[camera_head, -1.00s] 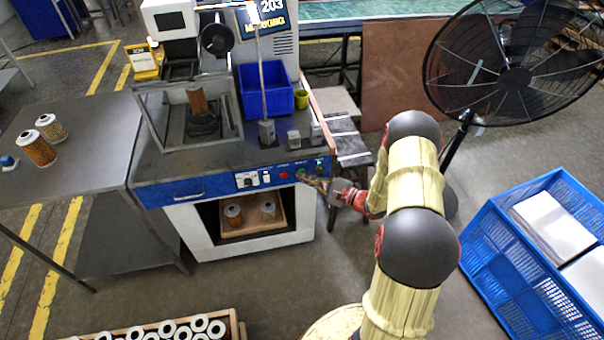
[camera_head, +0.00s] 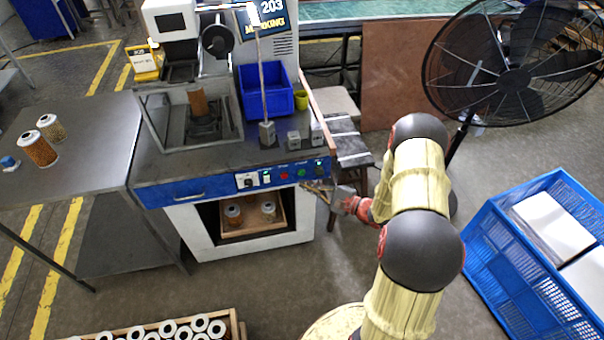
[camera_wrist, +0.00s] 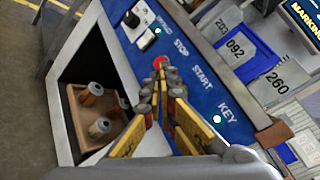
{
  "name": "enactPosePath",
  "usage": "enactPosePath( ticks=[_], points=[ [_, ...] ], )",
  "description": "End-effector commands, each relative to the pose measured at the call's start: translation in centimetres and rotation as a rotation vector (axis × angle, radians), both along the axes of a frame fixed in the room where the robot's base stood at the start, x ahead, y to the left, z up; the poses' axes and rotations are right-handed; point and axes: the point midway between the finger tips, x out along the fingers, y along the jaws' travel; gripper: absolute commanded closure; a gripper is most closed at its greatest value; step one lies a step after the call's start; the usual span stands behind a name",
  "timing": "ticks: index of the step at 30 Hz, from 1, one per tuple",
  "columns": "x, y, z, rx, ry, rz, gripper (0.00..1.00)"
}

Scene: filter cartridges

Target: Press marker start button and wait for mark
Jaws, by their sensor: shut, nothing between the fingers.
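The marker station has a blue front panel (camera_head: 215,187) with a red button (camera_head: 284,175) and a green button (camera_head: 302,172). In the wrist view the panel carries the labels STOP, START (camera_wrist: 202,77) and KEY. My gripper (camera_head: 306,186) is shut and empty, just in front of and below the green button. In the wrist view its fingertips (camera_wrist: 160,76) overlap the panel beside the red button (camera_wrist: 160,62), and the green button is hidden. A brown cartridge (camera_head: 197,100) stands in the marker's fixture. The screen (camera_head: 265,18) reads 203 MARKING.
A blue bin (camera_head: 264,92) and grey stamp blocks (camera_head: 294,140) stand on the station's top. A black fan (camera_head: 513,80) and blue crate (camera_head: 480,262) are to the right.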

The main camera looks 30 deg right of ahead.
Motion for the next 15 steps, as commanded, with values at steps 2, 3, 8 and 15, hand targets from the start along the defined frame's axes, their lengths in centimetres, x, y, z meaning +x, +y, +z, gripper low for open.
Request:
enactPosePath(
  ticks=[2, 3, 8, 15],
  points=[
    [-0.8, 0.2, 0.1, 0.001, 0.002, -0.001, 1.00],
    [-1.1, 0.3, 0.0, 0.001, 0.002, -0.001, 1.00],
    [-2.4, 0.7, 0.1, 0.000, 0.000, -0.002, 1.00],
    [-3.1, 0.9, 0.0, 0.000, 0.000, 0.000, 1.00]
  ],
)
